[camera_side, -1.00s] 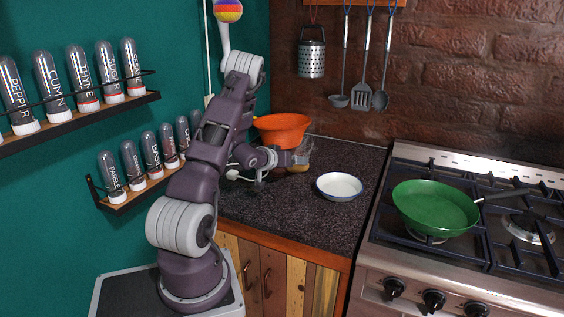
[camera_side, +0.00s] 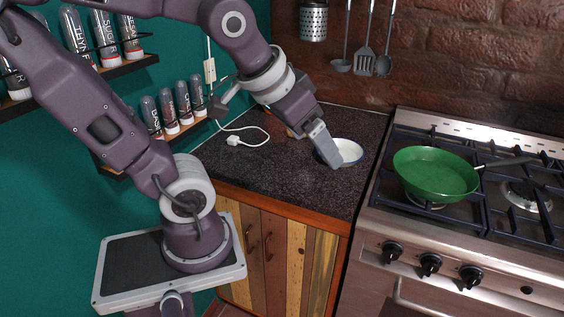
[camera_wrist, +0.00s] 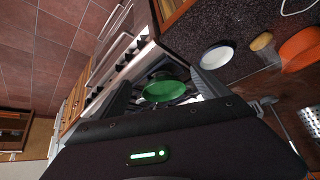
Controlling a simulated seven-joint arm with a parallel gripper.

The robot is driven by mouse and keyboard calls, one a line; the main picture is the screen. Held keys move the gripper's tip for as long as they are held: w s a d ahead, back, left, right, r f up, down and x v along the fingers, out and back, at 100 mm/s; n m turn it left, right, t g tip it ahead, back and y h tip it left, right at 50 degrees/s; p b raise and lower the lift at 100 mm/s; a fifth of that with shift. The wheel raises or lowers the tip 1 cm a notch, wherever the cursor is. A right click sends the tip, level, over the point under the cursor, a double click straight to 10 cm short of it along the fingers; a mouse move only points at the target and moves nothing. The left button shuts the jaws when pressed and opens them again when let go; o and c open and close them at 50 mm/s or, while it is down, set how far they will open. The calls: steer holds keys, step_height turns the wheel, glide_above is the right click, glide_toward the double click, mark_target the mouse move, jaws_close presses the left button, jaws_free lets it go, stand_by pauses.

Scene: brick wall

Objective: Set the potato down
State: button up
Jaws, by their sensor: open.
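The potato (camera_wrist: 262,41) is a tan oval lying on the dark counter in the wrist view, between the white bowl (camera_wrist: 217,55) and the orange bowl (camera_wrist: 303,47). In the side view only a small tan bit of the potato (camera_side: 292,133) shows behind my arm. My gripper (camera_side: 332,158) is in front of the white bowl with blue rim (camera_side: 351,152) in the side view and covers part of it. In the wrist view my gripper (camera_wrist: 163,88) has its fingers spread wide with nothing held. It is apart from the potato.
A green pan (camera_side: 436,174) sits on the stove (camera_side: 450,235) to the right. A white cable with plug (camera_side: 234,140) lies on the counter's left. Spice shelves (camera_side: 185,122) are on the teal wall. Utensils (camera_side: 365,50) and a grater (camera_side: 313,20) hang at the back. The front counter (camera_side: 280,180) is clear.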

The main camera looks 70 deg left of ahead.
steer(key=shift+o, duration=1.3)
steer(key=s+d+m+g+h, duration=0.1)
steer(key=s+d+m, duration=0.1)
steer(key=s+d, duration=0.3)
steer(key=shift+s+f+h, duration=0.3)
steer(key=shift+s, duration=0.75)
steer(key=shift+a, duration=0.1)
steer(key=shift+w, duration=0.15)
